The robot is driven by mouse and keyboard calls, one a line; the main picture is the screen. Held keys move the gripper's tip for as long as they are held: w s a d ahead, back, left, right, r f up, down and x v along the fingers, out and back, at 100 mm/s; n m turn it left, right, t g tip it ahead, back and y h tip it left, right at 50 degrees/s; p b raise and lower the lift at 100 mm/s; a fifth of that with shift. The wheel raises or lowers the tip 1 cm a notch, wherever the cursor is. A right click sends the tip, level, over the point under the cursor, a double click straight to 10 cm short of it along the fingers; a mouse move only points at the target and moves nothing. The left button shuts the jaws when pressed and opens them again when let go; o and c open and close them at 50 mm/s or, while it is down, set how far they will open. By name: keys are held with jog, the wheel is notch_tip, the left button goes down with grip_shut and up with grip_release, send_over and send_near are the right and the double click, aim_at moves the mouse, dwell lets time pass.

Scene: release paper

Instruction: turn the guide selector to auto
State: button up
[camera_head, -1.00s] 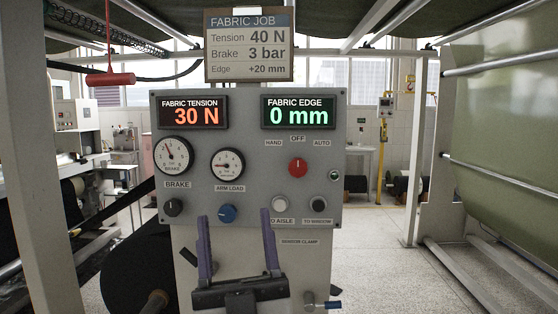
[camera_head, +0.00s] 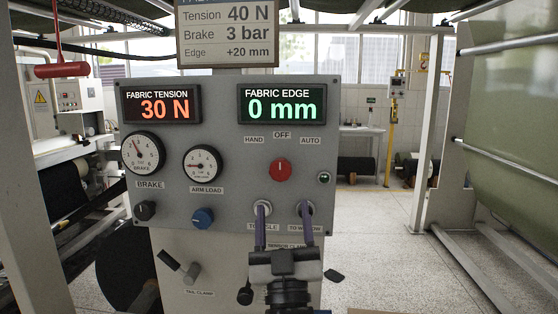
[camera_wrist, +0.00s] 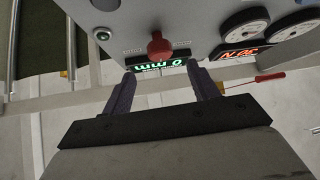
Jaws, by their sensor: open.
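The guide selector (camera_head: 280,170) is a red round knob on the grey control panel, below the labels HAND, OFF and AUTO. Its light mark seems to point up at OFF. AUTO (camera_head: 311,140) is at its upper right. My gripper (camera_head: 284,208) is open and empty, with two purple fingers below the knob. The fingertips overlap the two push buttons in the picture; contact cannot be told. In the wrist view, which is upside down, the red knob (camera_wrist: 160,46) shows between and beyond the open fingers.
The fabric edge display (camera_head: 282,104) reads 0 mm and the tension display (camera_head: 160,104) reads 30 N. A blue arm load knob (camera_head: 203,218) and a black brake knob (camera_head: 145,210) are at left. A red handle (camera_head: 62,70) hangs at upper left. Clear floor lies to the right.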

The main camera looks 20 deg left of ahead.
aim_at(281, 178)
jog(key=p+x, duration=0.4)
jog(key=x, duration=0.5)
jog(key=shift+w+r, duration=0.2)
jog(key=shift+r, duration=0.1)
jog(key=shift+c, duration=0.2)
jog(key=c, duration=0.9)
jog(key=shift+c, duration=0.2)
